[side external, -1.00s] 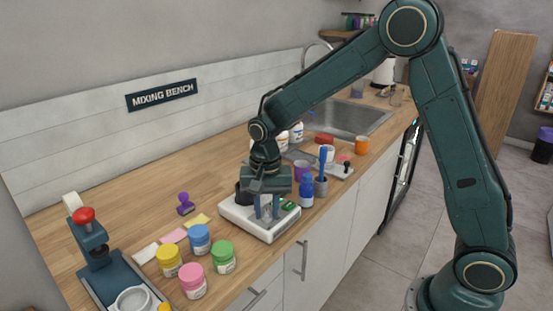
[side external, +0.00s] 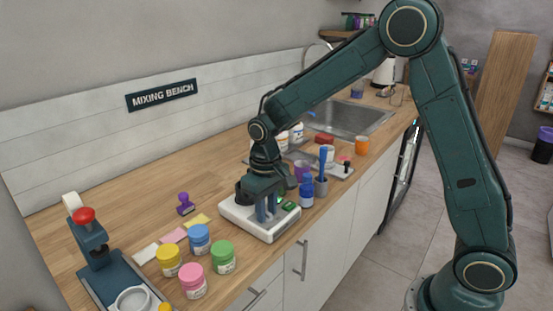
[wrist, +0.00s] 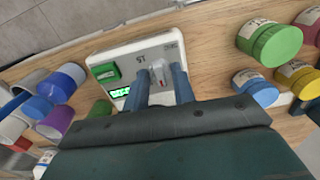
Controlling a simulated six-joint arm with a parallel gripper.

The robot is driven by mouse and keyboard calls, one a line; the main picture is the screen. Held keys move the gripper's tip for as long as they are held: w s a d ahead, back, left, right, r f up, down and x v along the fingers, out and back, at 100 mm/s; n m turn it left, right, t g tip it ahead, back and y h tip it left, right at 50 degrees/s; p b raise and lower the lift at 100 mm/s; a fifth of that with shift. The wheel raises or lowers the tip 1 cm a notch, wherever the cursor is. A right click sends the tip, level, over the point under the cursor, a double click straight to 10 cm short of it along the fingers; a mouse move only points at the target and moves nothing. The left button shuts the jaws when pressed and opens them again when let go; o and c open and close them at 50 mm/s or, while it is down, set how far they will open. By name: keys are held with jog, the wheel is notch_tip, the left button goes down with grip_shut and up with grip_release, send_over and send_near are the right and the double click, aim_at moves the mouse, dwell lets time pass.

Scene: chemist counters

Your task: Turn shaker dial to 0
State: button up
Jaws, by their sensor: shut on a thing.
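The shaker (side external: 240,220) is a low white box on the wooden counter, with a dark round part at its back. In the wrist view, the shaker (wrist: 166,50) shows a small pale dial (wrist: 157,74), a printed 15, a green switch (wrist: 105,72) and a lit green display (wrist: 120,92) whose reading I cannot make out. My gripper (side external: 267,213) points down at the shaker's front. In the wrist view, its blue-grey fingers (wrist: 160,84) are shut on the dial, one on each side. The fingers partly hide the dial, and its exact setting is unclear.
Jars with yellow, blue, pink and green lids (side external: 223,256) stand left of the shaker. A blue bottle (side external: 306,192) and a cup with a blue tool (side external: 321,186) stand close on its right. A purple stamp (side external: 185,204) is behind. The counter's front edge is near.

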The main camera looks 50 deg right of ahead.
aim_at(267, 212)
jog(key=shift+n, duration=0.3)
jog(key=o, duration=1)
jog(key=shift+r, duration=0.1)
notch_tip(267, 212, up, 14)
jog(key=shift+f, duration=0.15)
dwell(0.5)
